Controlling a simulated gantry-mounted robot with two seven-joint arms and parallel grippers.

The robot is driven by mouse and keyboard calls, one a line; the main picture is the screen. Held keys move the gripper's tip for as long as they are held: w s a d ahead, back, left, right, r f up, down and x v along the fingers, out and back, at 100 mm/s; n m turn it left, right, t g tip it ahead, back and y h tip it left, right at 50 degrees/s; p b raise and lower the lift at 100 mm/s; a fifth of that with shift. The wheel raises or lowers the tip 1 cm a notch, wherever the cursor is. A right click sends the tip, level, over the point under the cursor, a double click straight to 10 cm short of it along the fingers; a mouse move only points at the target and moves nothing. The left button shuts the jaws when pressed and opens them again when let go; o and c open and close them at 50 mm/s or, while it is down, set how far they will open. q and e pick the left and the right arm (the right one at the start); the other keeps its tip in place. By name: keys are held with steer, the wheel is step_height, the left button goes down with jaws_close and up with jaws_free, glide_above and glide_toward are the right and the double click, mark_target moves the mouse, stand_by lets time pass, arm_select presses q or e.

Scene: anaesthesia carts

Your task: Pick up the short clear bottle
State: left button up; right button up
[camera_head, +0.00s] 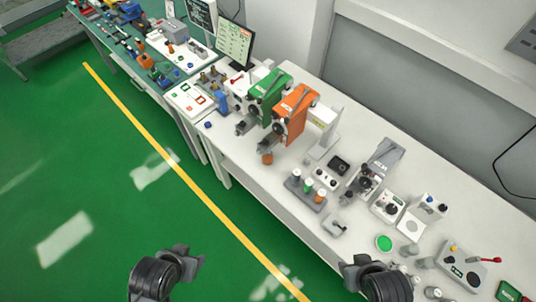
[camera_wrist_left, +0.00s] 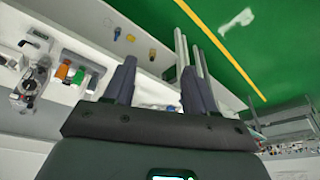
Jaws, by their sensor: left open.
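I cannot pick out a short clear bottle for certain in either view. A small grey rack (camera_head: 306,190) on the white bench holds bottles with white, green and orange parts; it also shows in the left wrist view (camera_wrist_left: 72,75). Small pale cylinders (camera_head: 410,250) stand at the bench's front right, too small to identify. My left gripper (camera_wrist_left: 160,88) is open, its two dark fingers apart with nothing held between them. It is apart from the rack. My right gripper's fingers do not show; only dark parts of my arms show at the bottom of the head view.
The white bench (camera_head: 240,160) carries an orange machine (camera_head: 294,112), a green machine (camera_head: 268,92), a microscope-like device (camera_head: 372,170) and a green disc (camera_head: 384,243). A monitor (camera_head: 235,42) stands farther back. The green floor (camera_head: 90,170) with its yellow line is clear at left.

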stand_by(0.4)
arm_select(q)
steer(key=o, duration=0.7)
steer(key=shift+c, duration=0.2)
